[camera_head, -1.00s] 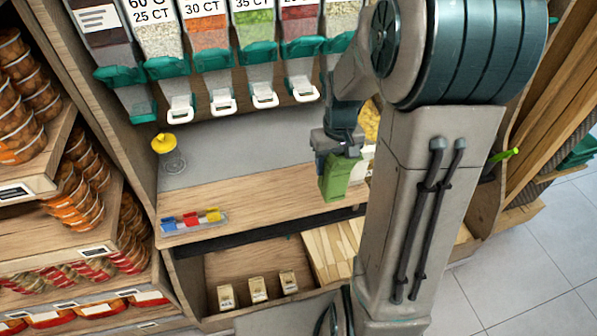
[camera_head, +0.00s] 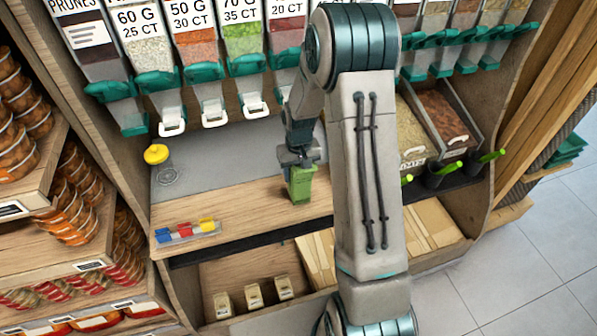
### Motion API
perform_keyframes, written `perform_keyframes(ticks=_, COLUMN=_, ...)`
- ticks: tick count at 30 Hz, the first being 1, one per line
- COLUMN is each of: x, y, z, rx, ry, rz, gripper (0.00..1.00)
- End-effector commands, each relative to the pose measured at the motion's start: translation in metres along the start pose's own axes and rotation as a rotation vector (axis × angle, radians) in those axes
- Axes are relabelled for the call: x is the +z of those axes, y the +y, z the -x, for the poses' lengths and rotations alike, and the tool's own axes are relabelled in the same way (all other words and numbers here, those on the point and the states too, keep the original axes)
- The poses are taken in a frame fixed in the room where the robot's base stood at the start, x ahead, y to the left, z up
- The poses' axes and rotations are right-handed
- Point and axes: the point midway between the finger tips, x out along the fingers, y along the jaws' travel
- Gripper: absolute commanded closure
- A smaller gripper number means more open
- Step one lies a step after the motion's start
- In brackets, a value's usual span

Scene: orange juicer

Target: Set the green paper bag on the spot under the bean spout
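The green paper bag (camera_head: 300,188) hangs upright below my gripper (camera_head: 299,168), which is shut on its top edge. The bag is over the wooden counter (camera_head: 240,207), near its right-middle part; I cannot tell whether its base touches the wood. Above and behind are clear dispensers with teal spouts and white handles. One with green contents (camera_head: 240,30) is up and to the left of the bag. Its label is partly readable, and I cannot tell for certain which spout is the bean spout. My arm hides part of the row.
A yellow round-topped item (camera_head: 156,154) stands at the back left. A clear tray of coloured clips (camera_head: 186,232) lies at the front left. Open bins (camera_head: 440,120) with scoops are right of my arm. The middle-left counter is clear.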

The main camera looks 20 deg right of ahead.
Motion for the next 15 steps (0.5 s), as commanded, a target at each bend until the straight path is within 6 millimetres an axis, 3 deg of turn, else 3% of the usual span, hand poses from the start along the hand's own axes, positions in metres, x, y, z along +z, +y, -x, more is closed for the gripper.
perform_keyframes(ticks=13, x=0.0003, y=0.0002, z=-0.0102, rx=0.000, ry=0.000, rz=0.000, gripper=0.68)
perform_keyframes(ticks=14, x=0.0003, y=0.0002, z=-0.0100, rx=0.000, ry=0.000, rz=0.000, gripper=0.44)
perform_keyframes(ticks=15, x=0.0002, y=0.0002, z=-0.0088, rx=0.000, ry=0.000, rz=0.000, gripper=0.33)
